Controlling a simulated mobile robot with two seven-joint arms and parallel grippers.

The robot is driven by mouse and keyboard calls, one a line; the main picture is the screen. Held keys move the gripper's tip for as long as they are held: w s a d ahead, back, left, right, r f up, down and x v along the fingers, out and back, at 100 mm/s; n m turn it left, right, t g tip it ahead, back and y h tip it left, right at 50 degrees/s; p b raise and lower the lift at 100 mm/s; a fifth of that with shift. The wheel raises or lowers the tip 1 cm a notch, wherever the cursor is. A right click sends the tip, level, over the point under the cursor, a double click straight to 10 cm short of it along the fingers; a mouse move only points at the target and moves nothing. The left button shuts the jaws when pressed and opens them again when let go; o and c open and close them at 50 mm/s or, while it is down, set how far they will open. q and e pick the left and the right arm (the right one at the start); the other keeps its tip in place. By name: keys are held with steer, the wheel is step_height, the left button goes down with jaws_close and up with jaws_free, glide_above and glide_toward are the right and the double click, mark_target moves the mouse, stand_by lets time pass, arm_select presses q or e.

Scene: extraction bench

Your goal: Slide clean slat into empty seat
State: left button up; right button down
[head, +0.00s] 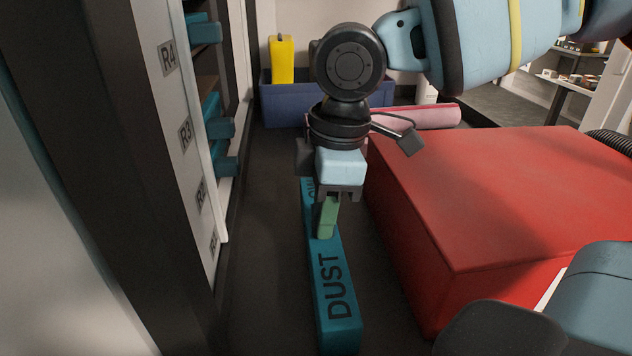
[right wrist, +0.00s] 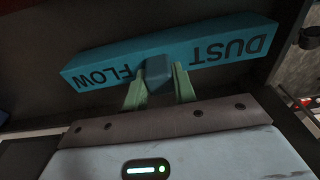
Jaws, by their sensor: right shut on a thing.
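A long teal slat (head: 337,285) with dark DUST lettering lies lengthwise below my right gripper (head: 327,214). In the right wrist view the slat (right wrist: 205,54) reads DUST and FLOW, and the green fingers are shut on its blue middle tab (right wrist: 159,75). I cannot tell whether the slat touches the dark bench surface. To the left stands a white panel (head: 178,100) with labels R4, R3 and lower ones. Teal parts (head: 220,128) stick out beside it at several levels. The seat openings are mostly hidden at this angle. My left gripper is not in view.
A large red box (head: 480,200) stands close on the right of the slat. A blue bin (head: 280,105) with a yellow container (head: 281,58) and a pink roll (head: 435,117) are at the back. Dark bench surface (head: 265,220) is clear between panel and slat.

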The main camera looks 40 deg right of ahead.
steer(key=c, duration=1.1)
jaws_free()
steer(key=shift+o, duration=0.2)
steer(key=r, duration=0.4)
steer(key=r+p, duration=0.1)
steer(key=r, duration=0.2)
steer(key=shift+s+d+r, duration=0.1)
steer(key=shift+s+d, duration=0.2)
steer(key=shift+s, duration=0.05)
steer(key=shift+d+r, duration=0.1)
steer(key=shift+r, duration=0.25)
steer(key=shift+w, duration=0.15)
